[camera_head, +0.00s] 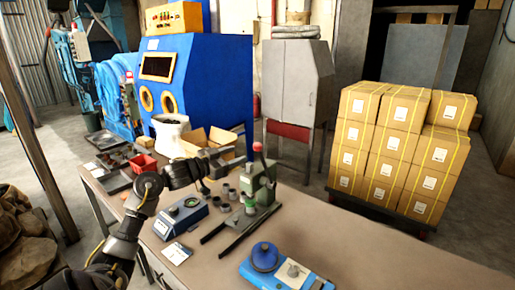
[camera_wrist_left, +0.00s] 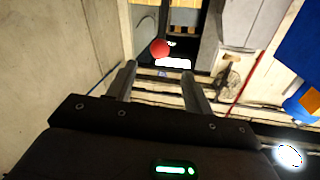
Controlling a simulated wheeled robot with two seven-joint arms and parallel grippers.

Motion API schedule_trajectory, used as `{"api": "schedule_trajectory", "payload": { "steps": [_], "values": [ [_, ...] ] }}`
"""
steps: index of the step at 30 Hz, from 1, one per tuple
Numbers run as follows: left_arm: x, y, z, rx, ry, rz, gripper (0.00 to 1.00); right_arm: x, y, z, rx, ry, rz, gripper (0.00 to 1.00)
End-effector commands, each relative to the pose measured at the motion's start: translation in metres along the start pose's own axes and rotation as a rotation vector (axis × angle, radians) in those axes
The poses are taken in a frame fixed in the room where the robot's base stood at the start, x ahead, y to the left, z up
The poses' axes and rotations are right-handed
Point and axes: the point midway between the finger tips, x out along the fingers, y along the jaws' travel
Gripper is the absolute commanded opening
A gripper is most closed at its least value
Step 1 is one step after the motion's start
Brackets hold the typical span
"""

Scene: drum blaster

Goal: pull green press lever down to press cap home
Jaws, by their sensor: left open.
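The green press (camera_head: 262,188) stands on the workbench in the head view. Its lever ends in a red knob (camera_head: 257,147), raised above the press body. My left gripper (camera_head: 206,183) is just left of the press, apart from it. In the left wrist view my left gripper (camera_wrist_left: 158,86) is open and empty, its two fingers apart. The red knob (camera_wrist_left: 159,47) shows beyond the fingertips, in line with the gap, with a dark rod behind it. A small light green piece (camera_head: 250,206) sits under the press head; whether a cap is there I cannot tell. My right gripper is not in view.
On the workbench (camera_head: 370,245) are a blue device with a dial (camera_head: 181,216), several small dark rings (camera_head: 226,192) and a blue fixture with a round knob (camera_head: 265,257). A red bin (camera_head: 143,163) and open cardboard box (camera_head: 210,140) stand behind. The bench's right end is clear.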

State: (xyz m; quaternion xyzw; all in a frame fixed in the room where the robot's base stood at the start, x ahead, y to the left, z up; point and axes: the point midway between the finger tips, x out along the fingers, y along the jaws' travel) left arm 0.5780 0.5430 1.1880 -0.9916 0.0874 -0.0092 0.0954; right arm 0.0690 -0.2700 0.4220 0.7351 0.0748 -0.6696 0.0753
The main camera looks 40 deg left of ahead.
Motion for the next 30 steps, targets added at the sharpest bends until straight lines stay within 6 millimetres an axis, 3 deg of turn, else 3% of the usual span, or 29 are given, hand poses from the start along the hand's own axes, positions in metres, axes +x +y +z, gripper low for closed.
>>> {"api": "schedule_trajectory", "payload": {
  "steps": [16,21,30],
  "values": [
    [0.089,0.0,-0.002,-0.003,0.0,-0.001,0.52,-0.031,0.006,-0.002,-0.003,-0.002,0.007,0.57],
    [0.101,0.0,-0.001,0.001,-0.001,-0.002,0.52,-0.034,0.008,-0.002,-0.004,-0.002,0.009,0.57],
    [0.104,0.0,0.001,0.002,-0.001,-0.001,0.52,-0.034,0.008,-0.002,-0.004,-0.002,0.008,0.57]
  ]
}}
